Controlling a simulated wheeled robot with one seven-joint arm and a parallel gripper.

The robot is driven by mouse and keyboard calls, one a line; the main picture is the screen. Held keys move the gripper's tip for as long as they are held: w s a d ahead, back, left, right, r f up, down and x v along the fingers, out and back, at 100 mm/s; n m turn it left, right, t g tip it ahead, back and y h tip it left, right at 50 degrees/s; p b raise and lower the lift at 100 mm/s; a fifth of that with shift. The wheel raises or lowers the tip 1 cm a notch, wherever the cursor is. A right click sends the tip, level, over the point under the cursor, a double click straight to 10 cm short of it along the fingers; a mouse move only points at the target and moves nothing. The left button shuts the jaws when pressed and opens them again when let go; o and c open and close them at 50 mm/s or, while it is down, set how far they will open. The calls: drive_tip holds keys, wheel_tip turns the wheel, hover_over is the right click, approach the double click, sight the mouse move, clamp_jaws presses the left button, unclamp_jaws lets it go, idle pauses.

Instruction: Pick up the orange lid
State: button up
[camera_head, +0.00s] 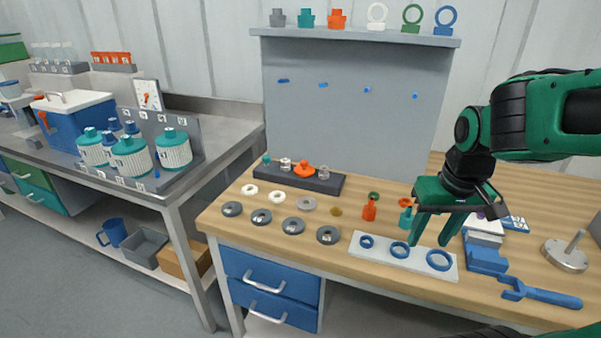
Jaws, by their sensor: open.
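An orange lid-like piece (304,169) with a knob sits on the dark rack (324,184) at the back left of the wooden bench, between small grey and teal pieces. I cannot tell for certain which of these is the orange lid. My green gripper (435,234) points down, open and empty, above the white plate with blue rings (376,253). It is well to the right of the rack.
Grey and white rings (293,225) cover the bench's left part. A teal bottle (405,218) stands by the gripper. Blue blocks (485,260), a blue wrench (540,292) and a metal post (567,254) are at right. The shelf (355,36) overhangs the back.

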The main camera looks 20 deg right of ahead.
drive_tip(key=w+a+n+t+y, duration=0.25)
drive_tip(key=w+a+n, duration=0.25)
drive_tip(key=w+a, duration=0.65)
drive_tip(key=n+t+y, duration=0.6)
drive_tip(key=n+y, duration=0.1)
drive_tip(key=y, duration=0.1)
approach(304, 161)
drive_tip(key=x, duration=0.5)
drive_tip(key=shift+s+a+f, duration=0.1)
drive_tip(key=shift+s+f, duration=0.1)
drive_tip(key=shift+s, duration=0.05)
drive_tip(key=shift+d+x, duration=0.2)
drive_tip(key=shift+x, duration=2.5)
drive_tip(key=shift+w, duration=0.15)
clamp_jaws()
